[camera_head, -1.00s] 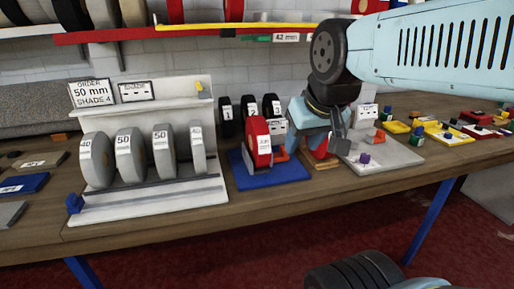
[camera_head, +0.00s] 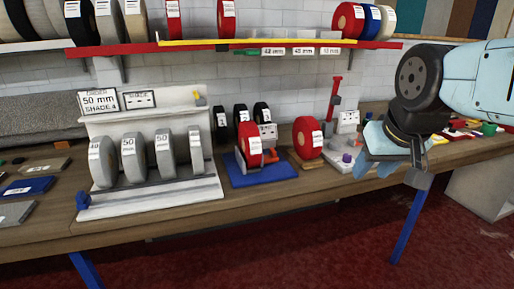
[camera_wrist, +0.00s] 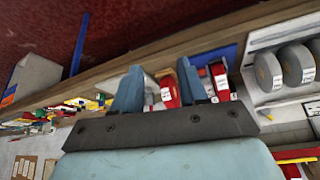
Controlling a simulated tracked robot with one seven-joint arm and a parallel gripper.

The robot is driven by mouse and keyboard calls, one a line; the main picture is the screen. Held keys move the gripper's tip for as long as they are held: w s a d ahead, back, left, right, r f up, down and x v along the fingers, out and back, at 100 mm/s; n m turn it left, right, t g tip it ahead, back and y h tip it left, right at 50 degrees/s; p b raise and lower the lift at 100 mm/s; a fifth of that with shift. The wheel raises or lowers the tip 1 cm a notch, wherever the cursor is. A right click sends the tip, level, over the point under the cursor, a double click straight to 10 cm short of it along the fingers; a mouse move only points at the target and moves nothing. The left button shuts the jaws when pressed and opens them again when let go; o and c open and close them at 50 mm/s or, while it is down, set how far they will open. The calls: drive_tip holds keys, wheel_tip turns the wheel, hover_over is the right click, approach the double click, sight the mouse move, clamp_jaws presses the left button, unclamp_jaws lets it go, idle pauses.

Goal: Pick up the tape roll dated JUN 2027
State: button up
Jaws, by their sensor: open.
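A red tape roll (camera_head: 308,138) with a white label stands on a small wooden base. Another red roll (camera_head: 249,146) stands on a blue-based stand (camera_head: 270,177) to its left. The label print is too small to read, so I cannot tell which is dated JUN 2027. My gripper (camera_head: 377,165) is open and empty, right of both rolls in the head view and in front of the bench. In the wrist view, the wooden-base roll (camera_wrist: 169,91) shows between the fingers of my gripper (camera_wrist: 159,68), apart from them. The other roll (camera_wrist: 220,82) shows right of the fingers.
Grey rolls (camera_head: 134,159) stand in a white rack (camera_head: 150,207) at left. Several small black rolls (camera_head: 241,114) stand behind the blue-based stand. A shelf with a red edge (camera_head: 120,50) holds more rolls above. Small coloured items crowd the bench's right end.

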drive_tip(key=shift+d, duration=0.3)
drive_tip(key=shift+o, duration=1.5)
drive_tip(key=shift+w, duration=0.4)
drive_tip(key=o, duration=0.5)
drive_tip(key=w+a, duration=0.1)
drive_tip(key=w, duration=0.2)
drive_tip(key=w+a+f+t, duration=0.1)
drive_tip(key=w, duration=0.3)
drive_tip(key=w+a+f+n+t, duration=0.1)
drive_tip(key=w, duration=0.2)
drive_tip(key=shift+w, duration=0.2)
drive_tip(key=shift+c, duration=0.2)
drive_tip(key=n+t+y, duration=0.2)
drive_tip(key=t+y, duration=0.3)
drive_tip(key=t, duration=0.5)
approach(254, 143)
drive_tip(key=x, duration=0.9)
drive_tip(key=shift+d+x, duration=0.2)
drive_tip(key=shift+x, duration=2.35)
